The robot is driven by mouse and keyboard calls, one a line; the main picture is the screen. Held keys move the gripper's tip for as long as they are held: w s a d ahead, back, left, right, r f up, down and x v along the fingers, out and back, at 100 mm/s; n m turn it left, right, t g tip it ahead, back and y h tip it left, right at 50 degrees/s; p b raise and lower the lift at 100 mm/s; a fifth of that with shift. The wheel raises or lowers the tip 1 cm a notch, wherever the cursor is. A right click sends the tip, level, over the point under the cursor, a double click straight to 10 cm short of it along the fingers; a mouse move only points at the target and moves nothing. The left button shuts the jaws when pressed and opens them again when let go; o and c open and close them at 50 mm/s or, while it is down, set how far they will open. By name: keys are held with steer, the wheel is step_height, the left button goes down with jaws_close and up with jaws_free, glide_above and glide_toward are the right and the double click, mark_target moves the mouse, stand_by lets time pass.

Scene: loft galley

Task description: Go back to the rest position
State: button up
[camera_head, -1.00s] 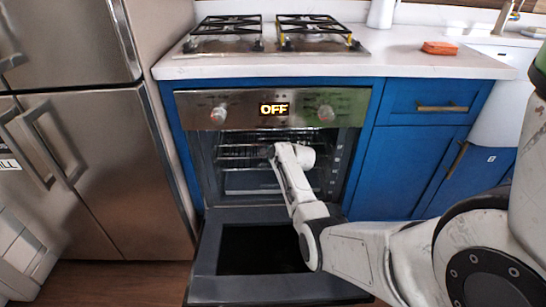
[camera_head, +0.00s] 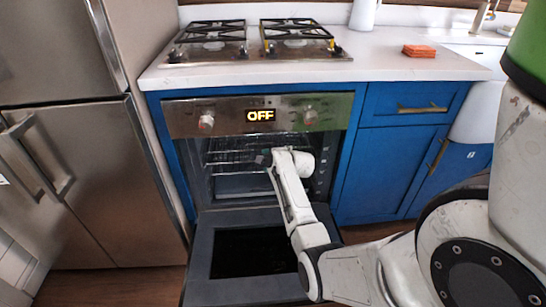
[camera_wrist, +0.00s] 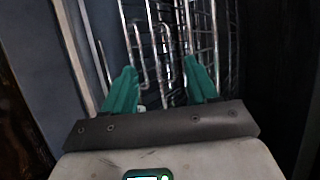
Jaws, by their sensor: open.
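My gripper (camera_wrist: 163,82) shows in the wrist view with its two green fingers apart and nothing between them. Wire oven racks (camera_wrist: 165,35) are in front of and beyond the fingers. The oven door (camera_head: 205,262) is folded down open below the arm. The oven's display reads OFF (camera_head: 260,115).
A steel fridge (camera_head: 80,150) stands to the left. Blue cabinets (camera_head: 385,165) are to the right of the oven. The white counter (camera_head: 385,68) above holds a gas hob (camera_head: 255,45) and an orange sponge-like block (camera_head: 419,51). Wooden floor (camera_head: 110,288) shows at the lower left.

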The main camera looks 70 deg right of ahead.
steer(key=p+v, duration=0.1)
steer(key=v, duration=0.3)
steer(key=shift+s+r, duration=0.1)
steer(key=shift+r, duration=0.05)
steer(key=shift+a, duration=0.1)
